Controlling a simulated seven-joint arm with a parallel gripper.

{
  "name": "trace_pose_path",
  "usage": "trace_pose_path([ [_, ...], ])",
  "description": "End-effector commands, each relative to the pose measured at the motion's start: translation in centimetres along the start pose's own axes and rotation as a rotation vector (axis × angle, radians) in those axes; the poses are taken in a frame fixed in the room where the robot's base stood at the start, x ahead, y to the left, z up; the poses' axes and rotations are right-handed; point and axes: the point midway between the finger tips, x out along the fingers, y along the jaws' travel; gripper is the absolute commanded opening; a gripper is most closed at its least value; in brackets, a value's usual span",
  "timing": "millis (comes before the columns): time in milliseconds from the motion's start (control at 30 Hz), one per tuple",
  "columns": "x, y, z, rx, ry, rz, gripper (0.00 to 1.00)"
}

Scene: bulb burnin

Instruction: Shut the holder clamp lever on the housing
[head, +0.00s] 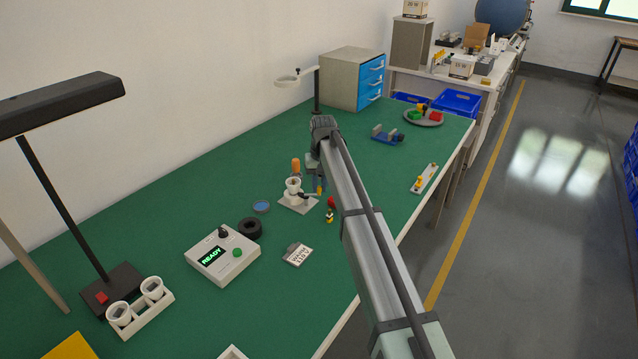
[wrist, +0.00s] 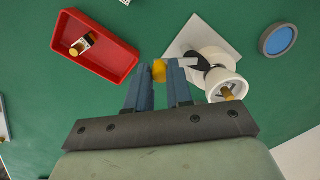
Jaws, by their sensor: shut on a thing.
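The white housing (head: 293,186) stands upright on a square base plate (head: 300,206) on the green bench. In the wrist view the round housing (wrist: 228,82) is right of my fingers and its open cup holds a small brownish part. A black clamp piece (wrist: 196,63) sits at its side. The light grey clamp lever (wrist: 185,62) runs left from there to a yellow end (wrist: 159,71). My gripper (wrist: 160,85) has its blue fingers on both sides of that yellow end and is shut on it. In the head view my gripper (head: 319,186) is just right of the housing.
A red tray (wrist: 128,70) with a small black-and-gold part is left of my fingers. A blue disc (head: 261,207), black ring (head: 250,228) and tester (head: 222,255) reading READY stand left of the housing. An orange cylinder (head: 295,164) stands behind.

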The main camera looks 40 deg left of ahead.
Motion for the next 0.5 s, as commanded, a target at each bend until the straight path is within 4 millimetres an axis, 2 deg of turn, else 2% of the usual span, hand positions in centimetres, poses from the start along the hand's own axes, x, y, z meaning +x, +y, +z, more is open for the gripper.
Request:
trace_pose_path([
  [200, 0.00, -0.10, 0.41, 0.081, 0.004, 0.000, 0.00],
  [500, 0.00, -0.15, 0.51, 0.115, 0.006, 0.000, 0.00],
])
